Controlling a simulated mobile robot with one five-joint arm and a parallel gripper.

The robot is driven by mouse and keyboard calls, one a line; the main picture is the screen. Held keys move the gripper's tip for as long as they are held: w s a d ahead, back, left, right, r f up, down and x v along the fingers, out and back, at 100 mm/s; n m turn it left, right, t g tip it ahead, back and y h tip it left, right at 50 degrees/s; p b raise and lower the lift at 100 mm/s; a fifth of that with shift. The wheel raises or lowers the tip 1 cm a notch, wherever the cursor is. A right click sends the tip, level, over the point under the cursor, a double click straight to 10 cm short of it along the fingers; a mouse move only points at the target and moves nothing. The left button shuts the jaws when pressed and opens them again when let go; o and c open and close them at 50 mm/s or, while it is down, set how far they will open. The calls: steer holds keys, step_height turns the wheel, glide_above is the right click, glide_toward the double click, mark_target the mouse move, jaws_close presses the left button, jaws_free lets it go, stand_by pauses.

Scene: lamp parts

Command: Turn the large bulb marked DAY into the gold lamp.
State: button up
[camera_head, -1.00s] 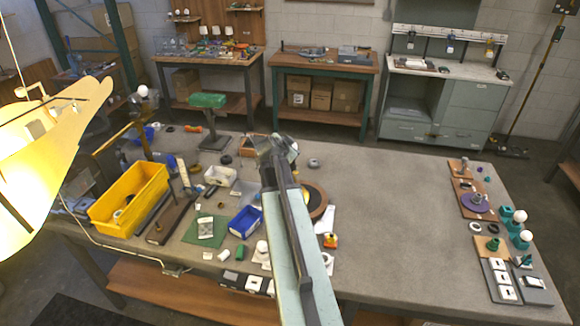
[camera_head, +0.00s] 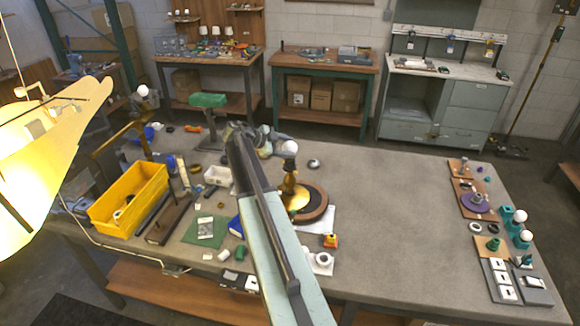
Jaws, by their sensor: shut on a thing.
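The gold lamp (camera_head: 291,187) stands upright on a round dark base with a brown rim (camera_head: 319,207), just right of my arm. A white round bulb (camera_head: 290,148) is directly above the lamp's neck, at the tip of my gripper (camera_head: 283,138). The gripper is shut on this bulb. The DAY mark is too small to read. I cannot tell whether the bulb's foot is inside the lamp's socket or just over it. My arm hides part of the table left of the lamp.
A yellow bin (camera_head: 128,198), a green mat (camera_head: 205,232) and small parts crowd the left. Teal holders with white bulbs (camera_head: 520,216) stand far right. The table between is clear.

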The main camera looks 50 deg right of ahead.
steer(key=shift+w+d+f+m+g+y, duration=0.1)
steer(key=shift+w+m+g+y, duration=0.2)
steer(key=shift+m+g, duration=0.3)
steer(key=shift+w+d+m+g+y, duration=0.1)
steer(key=shift+w+m+g+y, duration=0.15)
steer(key=shift+m+g, duration=0.35)
steer(key=m+g+y, duration=0.1)
steer(key=m+g, duration=0.1)
steer(key=m, duration=0.1)
steer(key=shift+w+y, duration=0.1)
steer(key=shift+y, duration=0.25)
steer(key=shift+m+g+y, duration=0.4)
steer(key=shift+m+g, duration=0.1)
steer(key=shift+g, duration=0.1)
steer(key=shift+s+a+m, duration=0.15)
steer(key=shift+s+m, duration=0.1)
steer(key=shift+m, duration=0.05)
steer(key=o, duration=1)
steer(key=shift+f, duration=0.1)
